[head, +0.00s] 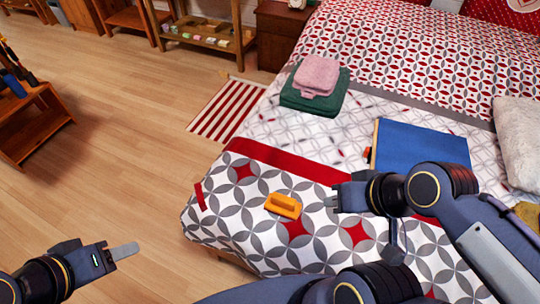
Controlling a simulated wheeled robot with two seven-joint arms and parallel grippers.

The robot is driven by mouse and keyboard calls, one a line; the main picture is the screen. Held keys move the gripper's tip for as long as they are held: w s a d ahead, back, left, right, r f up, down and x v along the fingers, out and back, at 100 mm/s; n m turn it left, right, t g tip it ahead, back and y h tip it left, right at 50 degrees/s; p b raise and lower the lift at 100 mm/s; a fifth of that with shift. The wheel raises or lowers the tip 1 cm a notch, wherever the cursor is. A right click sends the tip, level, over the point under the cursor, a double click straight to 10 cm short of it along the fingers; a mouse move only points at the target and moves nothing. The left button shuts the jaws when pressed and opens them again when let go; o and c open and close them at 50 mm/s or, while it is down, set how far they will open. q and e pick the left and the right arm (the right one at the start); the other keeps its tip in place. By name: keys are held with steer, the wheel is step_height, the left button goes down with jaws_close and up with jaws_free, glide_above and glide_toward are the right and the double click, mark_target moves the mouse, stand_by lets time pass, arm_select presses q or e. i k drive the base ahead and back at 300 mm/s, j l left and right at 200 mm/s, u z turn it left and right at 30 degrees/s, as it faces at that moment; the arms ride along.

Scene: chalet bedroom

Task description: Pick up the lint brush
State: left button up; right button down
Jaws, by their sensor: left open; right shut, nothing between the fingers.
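An orange block-like object with a raised handle, which looks like the lint brush (283,206), lies on the patterned bedspread near the front edge of the bed. My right gripper (333,198) is shut and empty just to the right of the brush, apart from it in the picture; its height above the bed is hard to tell. My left gripper (122,252) is open and empty over the wooden floor at the lower left, well away from the bed. Nothing hides the brush.
On the bed (250,228) are a pink towel (316,75) on a green one (302,100), a blue flat item (420,143) and a pale cushion (518,135). A striped rug (222,112) lies beside it. A wooden shelf (35,125) stands left. The floor between is clear.

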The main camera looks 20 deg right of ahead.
mark_target(287, 207)
steer(key=z, duration=1.95)
steer(key=k+u, duration=0.15)
steer(key=u, duration=0.95)
steer(key=i+j, duration=0.1)
steer(key=j, duration=0.4)
steer(key=i+j+z, duration=0.15)
steer(key=j, duration=0.9)
steer(key=i+j+z, duration=0.15)
steer(key=j, duration=0.35)
